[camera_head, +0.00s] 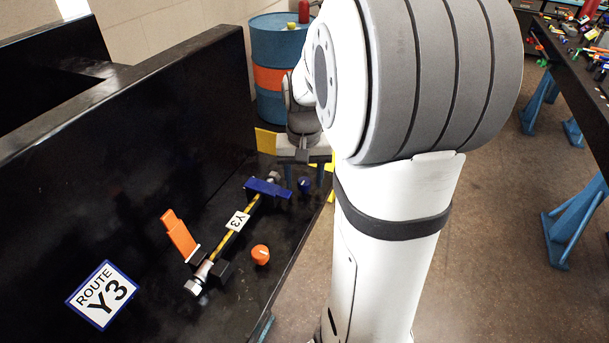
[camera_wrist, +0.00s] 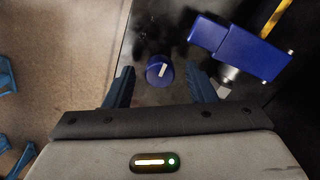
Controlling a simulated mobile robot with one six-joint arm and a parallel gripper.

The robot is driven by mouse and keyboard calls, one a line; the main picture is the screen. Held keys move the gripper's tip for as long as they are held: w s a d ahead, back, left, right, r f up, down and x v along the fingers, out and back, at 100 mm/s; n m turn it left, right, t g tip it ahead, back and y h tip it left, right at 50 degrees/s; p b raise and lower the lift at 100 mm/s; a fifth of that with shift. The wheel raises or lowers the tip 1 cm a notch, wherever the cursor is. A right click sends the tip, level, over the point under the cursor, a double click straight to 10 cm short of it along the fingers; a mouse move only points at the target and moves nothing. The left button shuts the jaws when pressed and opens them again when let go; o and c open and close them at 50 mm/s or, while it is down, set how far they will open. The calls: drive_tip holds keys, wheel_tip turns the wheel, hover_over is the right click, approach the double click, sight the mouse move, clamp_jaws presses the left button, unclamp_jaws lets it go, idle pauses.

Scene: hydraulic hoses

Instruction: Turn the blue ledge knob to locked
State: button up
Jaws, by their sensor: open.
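The blue ledge knob (camera_head: 304,184) stands on the black ledge near its far end, beside a blue clamp (camera_head: 268,187). In the wrist view the knob (camera_wrist: 160,72) is round with a white pointer mark that stands nearly upright, tilted slightly right. My gripper (camera_wrist: 160,85) is open, one dark blue finger to each side of the knob. The knob lies between the fingertips with a gap on both sides, and I see no contact. The blue clamp also shows in the wrist view (camera_wrist: 238,46), right of the right finger. In the head view my arm hides part of the gripper.
A yellow hose (camera_head: 232,230) tagged Y3 lies along the ledge. An orange knob (camera_head: 260,254) and a raised orange flap (camera_head: 179,235) are nearer. A black wall (camera_head: 190,110) stands on the left. A blue and orange drum (camera_head: 275,75) stands behind.

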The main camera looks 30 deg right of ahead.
sight(304, 180)
wheel_tip(304, 180, up, 8)
drive_tip(key=shift+f, duration=0.1)
idle(0.4)
idle(0.4)
